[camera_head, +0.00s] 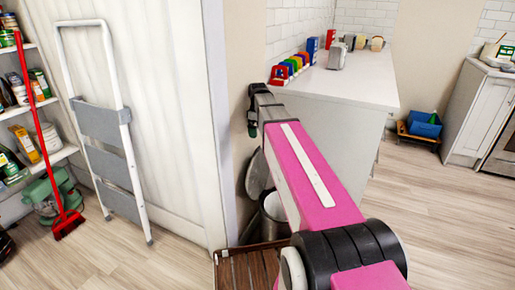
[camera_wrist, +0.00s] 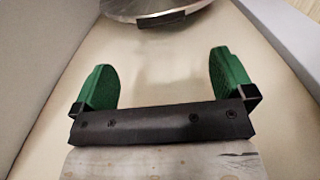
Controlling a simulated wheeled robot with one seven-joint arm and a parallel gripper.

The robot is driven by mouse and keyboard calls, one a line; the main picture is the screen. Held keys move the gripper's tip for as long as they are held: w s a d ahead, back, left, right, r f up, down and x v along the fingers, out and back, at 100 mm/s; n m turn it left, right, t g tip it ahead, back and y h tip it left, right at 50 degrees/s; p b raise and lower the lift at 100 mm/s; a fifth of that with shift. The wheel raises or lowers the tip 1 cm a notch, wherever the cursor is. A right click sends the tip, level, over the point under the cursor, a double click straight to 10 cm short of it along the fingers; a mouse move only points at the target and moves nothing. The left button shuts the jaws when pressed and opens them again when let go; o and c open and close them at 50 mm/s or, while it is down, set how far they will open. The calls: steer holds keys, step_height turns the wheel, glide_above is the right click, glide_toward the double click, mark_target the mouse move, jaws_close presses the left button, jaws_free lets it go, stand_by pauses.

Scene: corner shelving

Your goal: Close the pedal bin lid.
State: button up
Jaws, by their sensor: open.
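The pedal bin (camera_head: 273,207) stands by the wall corner, partly hidden behind my pink arm. Its round metal lid (camera_head: 256,176) is up, tilted back near the wall. The lid's rim also shows at the top of the wrist view (camera_wrist: 125,9), with a dark tab on its edge. My gripper (camera_head: 252,128) is above the lid in the head view, beside the wall's edge. In the wrist view its two green fingers (camera_wrist: 163,75) are spread wide with nothing between them. The lid rim lies beyond the fingertips, apart from them.
A brown slatted wooden piece (camera_head: 250,268) is on the floor in front of the bin. A white counter (camera_head: 335,85) stands behind my arm. A step ladder (camera_head: 105,120) and red broom (camera_head: 66,222) are at left.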

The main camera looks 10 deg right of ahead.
mark_target(258, 150)
step_height(258, 150, down, 11)
steer(key=shift+r, duration=0.1)
stand_by(0.5)
steer(key=c, duration=1.2)
steer(key=shift+o, duration=0.2)
steer(key=s+d+f+t+y, duration=0.35)
steer(key=s+d, duration=0.25)
steer(key=d, duration=0.3)
steer(key=s+d+f+t+y, duration=0.2)
steer(key=s+d+f+y, duration=0.3)
steer(key=d, duration=0.4)
steer(key=s+d+f+t+y, duration=0.2)
steer(key=s+d+f, duration=0.3)
steer(key=f, duration=0.3)
steer(key=shift+d+f+y, duration=0.25)
steer(key=shift+d+y, duration=0.05)
steer(key=shift+y, duration=0.15)
steer(key=f+y, duration=0.1)
steer(key=f, duration=0.2)
steer(key=s+d+f+t+y, duration=0.1)
steer(key=f, duration=0.3)
steer(key=d+f+t, duration=0.1)
steer(key=f, duration=0.2)
steer(key=shift+s+f+t+y, duration=0.2)
steer(key=shift+s+t+y, duration=0.05)
steer(key=shift+s+y, duration=0.15)
steer(key=shift+f, duration=1.05)
